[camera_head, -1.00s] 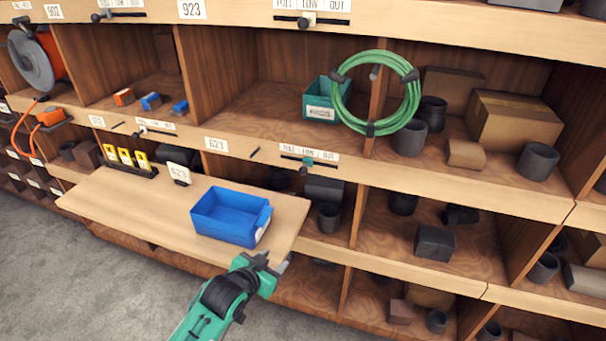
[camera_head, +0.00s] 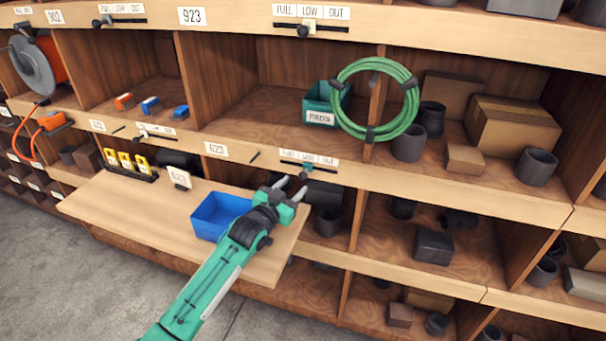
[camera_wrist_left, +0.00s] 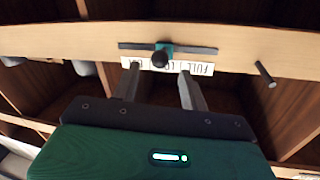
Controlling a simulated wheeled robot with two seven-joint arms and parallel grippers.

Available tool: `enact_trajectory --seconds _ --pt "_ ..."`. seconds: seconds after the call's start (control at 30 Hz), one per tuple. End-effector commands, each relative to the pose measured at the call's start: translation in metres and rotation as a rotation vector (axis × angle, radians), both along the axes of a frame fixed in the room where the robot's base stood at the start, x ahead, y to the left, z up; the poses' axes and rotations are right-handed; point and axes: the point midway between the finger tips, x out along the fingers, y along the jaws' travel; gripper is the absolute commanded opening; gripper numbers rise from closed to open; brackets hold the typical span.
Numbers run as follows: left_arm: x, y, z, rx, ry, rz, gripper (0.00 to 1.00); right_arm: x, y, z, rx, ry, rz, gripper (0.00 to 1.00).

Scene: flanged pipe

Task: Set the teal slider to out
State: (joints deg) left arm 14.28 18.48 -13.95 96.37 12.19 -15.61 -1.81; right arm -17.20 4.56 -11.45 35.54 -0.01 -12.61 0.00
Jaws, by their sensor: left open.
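The teal slider (camera_head: 307,167) sits on a dark horizontal track on the shelf's front edge, under a label reading FULL, LOW, OUT. It stands near the middle of the track, by LOW. In the left wrist view the label is upside down, and the teal slider (camera_wrist_left: 163,47) shows with a round black knob. My left gripper (camera_head: 290,187) is open and empty, just below and in front of the slider. In the left wrist view my left gripper (camera_wrist_left: 159,70) has its fingers apart, one to each side of the knob in the picture. Contact is not visible. My right gripper is out of view.
A blue bin (camera_head: 213,213) stands on the pull-out board (camera_head: 115,205) beneath my left arm. A small peg (camera_head: 254,155) juts from the shelf edge left of the track. A similar slider (camera_head: 309,28) is on the shelf above. A green hose coil (camera_head: 337,108) hangs above right.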

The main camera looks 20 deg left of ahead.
Motion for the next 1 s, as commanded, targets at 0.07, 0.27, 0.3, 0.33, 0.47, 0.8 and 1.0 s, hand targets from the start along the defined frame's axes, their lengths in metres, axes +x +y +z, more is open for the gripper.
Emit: enact_trajectory --seconds 0.07,0.27,0.3,0.33,0.47,0.8,1.0 --pt "0.015 -0.003 0.003 0.0 0.0 0.001 0.44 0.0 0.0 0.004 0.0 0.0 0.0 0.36" --pt "0.044 -0.01 0.002 0.0 0.0 0.001 0.44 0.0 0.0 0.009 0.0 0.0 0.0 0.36" --pt "0.048 -0.011 0.001 0.0 0.001 0.001 0.44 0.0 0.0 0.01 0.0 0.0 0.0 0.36" --pt "0.051 -0.012 0.001 0.0 0.001 0.001 0.44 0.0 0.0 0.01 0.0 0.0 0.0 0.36" --pt "0.06 -0.014 0.001 0.0 0.0 0.0 0.44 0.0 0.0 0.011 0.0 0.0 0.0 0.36" --pt "0.063 -0.015 0.0 0.0 0.001 0.0 0.44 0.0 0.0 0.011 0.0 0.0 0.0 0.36" --pt "0.063 -0.015 0.0 0.0 0.001 0.0 0.11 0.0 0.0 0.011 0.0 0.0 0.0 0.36"
